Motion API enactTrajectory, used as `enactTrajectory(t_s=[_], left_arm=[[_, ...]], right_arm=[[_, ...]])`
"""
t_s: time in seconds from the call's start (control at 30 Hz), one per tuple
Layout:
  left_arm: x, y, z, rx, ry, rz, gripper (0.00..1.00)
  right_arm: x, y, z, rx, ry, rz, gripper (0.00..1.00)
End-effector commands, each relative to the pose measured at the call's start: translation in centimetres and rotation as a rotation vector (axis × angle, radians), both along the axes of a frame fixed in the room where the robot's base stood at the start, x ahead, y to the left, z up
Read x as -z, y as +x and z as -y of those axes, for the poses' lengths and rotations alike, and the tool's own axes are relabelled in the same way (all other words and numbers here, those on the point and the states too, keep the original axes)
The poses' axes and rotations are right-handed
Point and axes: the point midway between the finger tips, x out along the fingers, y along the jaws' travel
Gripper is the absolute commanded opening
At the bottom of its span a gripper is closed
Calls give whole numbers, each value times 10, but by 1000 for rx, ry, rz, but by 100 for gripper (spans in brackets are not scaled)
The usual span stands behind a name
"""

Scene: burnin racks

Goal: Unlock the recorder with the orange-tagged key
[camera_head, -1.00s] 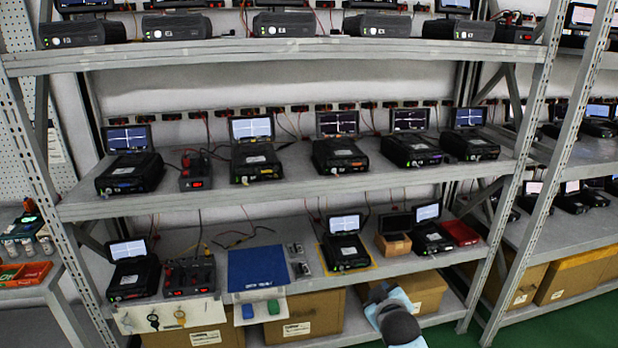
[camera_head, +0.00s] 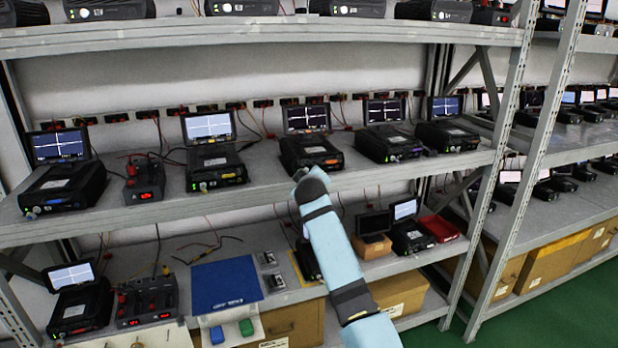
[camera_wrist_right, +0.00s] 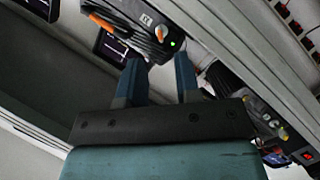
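A black recorder (camera_head: 308,152) with an orange strip on its front stands on the middle shelf. My right gripper (camera_head: 301,173) is just below and in front of it; its fingers are mostly hidden in the head view. In the right wrist view the gripper (camera_wrist_right: 159,64) has its two fingers apart, with nothing visible between them. A dark recorder body (camera_wrist_right: 140,22) with a small green light lies just beyond the fingertips. Two orange patches show on it; I cannot tell whether either is a key tag. My left gripper is out of view.
Other recorders (camera_head: 212,163) stand on both sides along the shelf (camera_head: 120,212). A white board (camera_head: 165,336) hangs at the lower left, partly cut off.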

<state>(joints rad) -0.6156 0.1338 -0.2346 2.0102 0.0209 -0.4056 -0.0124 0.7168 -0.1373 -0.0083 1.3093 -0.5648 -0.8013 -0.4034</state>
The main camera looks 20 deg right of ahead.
Motion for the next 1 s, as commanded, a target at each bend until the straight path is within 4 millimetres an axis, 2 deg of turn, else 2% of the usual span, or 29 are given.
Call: enactTrajectory(t_s=[0.1,0.3,0.5,0.77,0.8,0.9,0.93,1.0], left_arm=[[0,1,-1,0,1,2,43],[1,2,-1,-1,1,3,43],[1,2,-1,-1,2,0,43],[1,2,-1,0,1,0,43],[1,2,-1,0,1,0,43],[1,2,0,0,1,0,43],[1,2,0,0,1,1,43],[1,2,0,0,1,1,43]], right_arm=[[6,23,7,1,-2,-2,31],[14,48,14,1,0,-1,31],[17,58,17,-1,0,-1,31],[17,58,17,0,1,1,31],[17,58,17,0,1,1,26],[17,58,17,0,1,0,3],[17,58,17,0,1,0,0],[18,58,17,0,1,0,0]])
